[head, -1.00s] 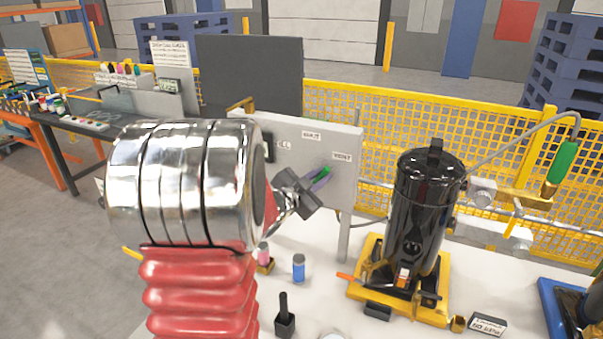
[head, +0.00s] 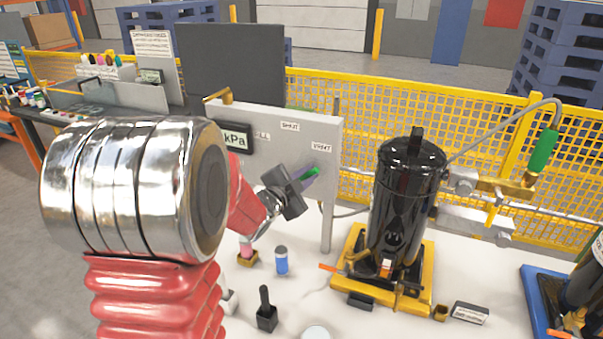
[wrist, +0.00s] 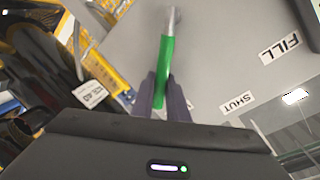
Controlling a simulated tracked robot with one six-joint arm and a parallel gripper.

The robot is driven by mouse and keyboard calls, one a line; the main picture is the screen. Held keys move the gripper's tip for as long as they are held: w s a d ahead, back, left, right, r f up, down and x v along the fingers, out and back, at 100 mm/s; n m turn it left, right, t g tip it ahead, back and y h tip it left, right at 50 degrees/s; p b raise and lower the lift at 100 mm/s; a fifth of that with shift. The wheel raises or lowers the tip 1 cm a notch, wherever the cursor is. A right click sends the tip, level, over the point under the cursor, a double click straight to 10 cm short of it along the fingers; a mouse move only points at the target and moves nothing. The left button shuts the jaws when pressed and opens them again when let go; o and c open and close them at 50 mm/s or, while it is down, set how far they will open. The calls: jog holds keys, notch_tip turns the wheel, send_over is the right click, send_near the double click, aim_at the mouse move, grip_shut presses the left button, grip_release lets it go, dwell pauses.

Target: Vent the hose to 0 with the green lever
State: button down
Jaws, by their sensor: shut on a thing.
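The green lever (wrist: 166,68) is on the grey panel (wrist: 215,35), and its grip lies between my gripper's (wrist: 166,98) two fingers in the wrist view. My gripper is shut on it. In the head view my gripper (head: 304,183) is at the panel's right part, with a bit of the green lever (head: 313,171) showing just below the VENT label (head: 321,147). The SHUT label (head: 290,126) is up and to the left. The hose (head: 502,128) arcs from the black canister toward a green-handled fitting.
The black canister (head: 407,195) stands on a yellow base right of the panel. A blue-labelled bottle (head: 281,262), a small black-handled item (head: 266,312) and a black label block (head: 470,312) stand on the white surface. A yellow mesh fence (head: 380,120) runs behind.

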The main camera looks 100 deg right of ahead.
jog(key=shift+s+a, duration=0.1)
jog(key=shift+s, duration=0.05)
jog(key=c, duration=1.7)
grip_release()
jog(key=shift+c, duration=0.2)
jog(key=v, duration=1.4)
jog(key=shift+f, duration=0.2)
